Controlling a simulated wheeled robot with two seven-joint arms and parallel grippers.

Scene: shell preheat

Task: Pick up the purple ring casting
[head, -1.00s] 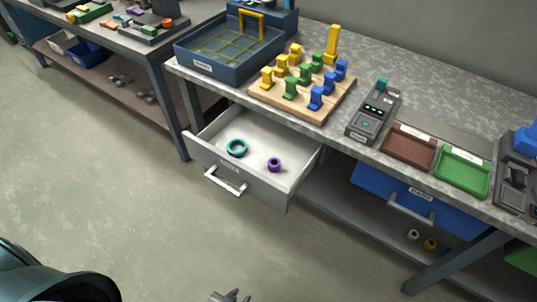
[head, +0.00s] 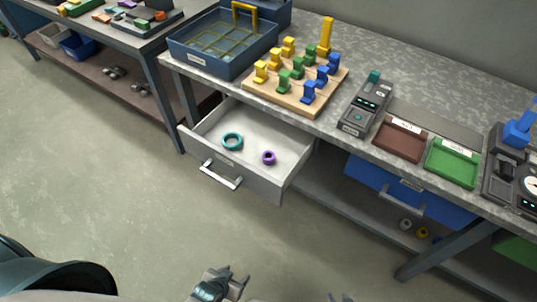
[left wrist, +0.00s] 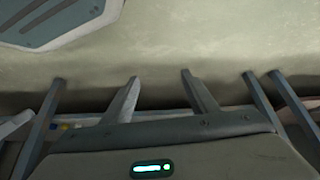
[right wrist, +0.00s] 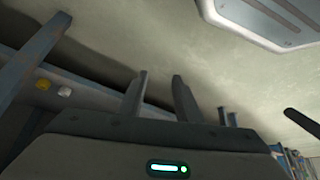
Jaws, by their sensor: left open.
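The purple ring casting (head: 268,158) lies flat on the white floor of the open drawer (head: 284,177), towards its right side. A larger teal ring (head: 232,141) lies to its left, apart from it. My left gripper (head: 236,279) is open and empty, low in the head view, well below the drawer. Its spread fingers show in the left wrist view (left wrist: 161,78). My right gripper (head: 340,297) only just shows at the bottom edge of the head view. In the right wrist view its fingers (right wrist: 159,78) stand apart with nothing between them.
Above the drawer, the bench carries a blue basket (head: 214,60), a wooden peg board (head: 268,100), a grey device (head: 364,105), a brown tray (head: 401,140) and a green tray (head: 452,164). A closed blue drawer (head: 370,177) is to the right. The floor before the drawer is clear.

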